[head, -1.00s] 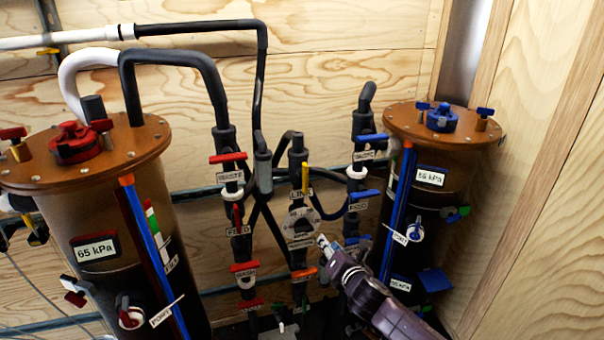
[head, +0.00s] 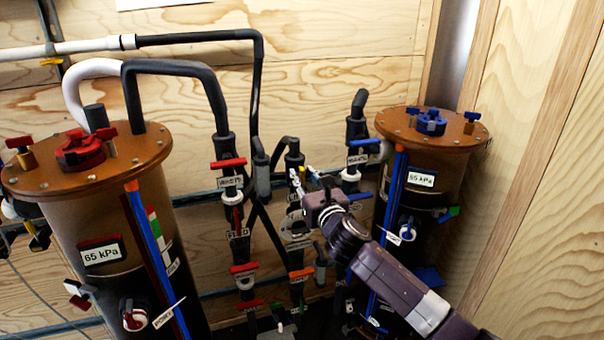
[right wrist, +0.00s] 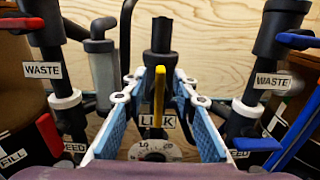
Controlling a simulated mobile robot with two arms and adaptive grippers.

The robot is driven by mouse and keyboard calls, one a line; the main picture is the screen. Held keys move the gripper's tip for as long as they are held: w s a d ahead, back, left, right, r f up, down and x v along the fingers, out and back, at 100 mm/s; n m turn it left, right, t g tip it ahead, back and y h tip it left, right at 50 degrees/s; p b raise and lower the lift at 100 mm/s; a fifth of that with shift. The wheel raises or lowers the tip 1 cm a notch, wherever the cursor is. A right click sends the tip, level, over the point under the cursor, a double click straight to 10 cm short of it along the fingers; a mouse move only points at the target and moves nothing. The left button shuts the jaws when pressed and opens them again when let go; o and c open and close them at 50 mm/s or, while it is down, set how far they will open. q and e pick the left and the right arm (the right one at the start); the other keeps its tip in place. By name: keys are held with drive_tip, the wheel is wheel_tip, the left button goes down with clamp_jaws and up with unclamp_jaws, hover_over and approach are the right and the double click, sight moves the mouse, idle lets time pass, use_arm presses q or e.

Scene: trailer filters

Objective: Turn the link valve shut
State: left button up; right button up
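The link valve has a yellow handle (right wrist: 159,92), which stands upright along its dark vertical pipe, above a white LINK label (right wrist: 157,121). In the head view the yellow handle (head: 302,174) is partly covered by my right gripper. My right gripper (right wrist: 161,84) is open, with its blue-padded fingers on either side of the handle in the wrist view. Gaps show between the handle and both fingers; I cannot tell how deep it sits between them. The right gripper (head: 308,186) comes in from the lower right in the head view. My left gripper is not in view.
Red-handled valves (head: 228,162) stand left of the link pipe and blue-handled ones (head: 368,142) right, close to my gripper. A red-trimmed filter tank (head: 85,215) stands left and a blue-trimmed one (head: 432,160) right. A round dial (right wrist: 155,150) sits below the LINK label.

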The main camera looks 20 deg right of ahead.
drive_tip(key=shift+w, duration=0.7)
clamp_jaws()
drive_tip(key=d+f+m, duration=0.1)
drive_tip(key=m, duration=0.5)
drive_tip(key=f+m+p, duration=0.1)
drive_tip(key=m, duration=0.5)
drive_tip(key=d+m, duration=0.1)
drive_tip(key=m, duration=0.5)
drive_tip(key=shift+d+f, duration=0.3)
drive_tip(key=shift+f, duration=0.1)
idle(0.4)
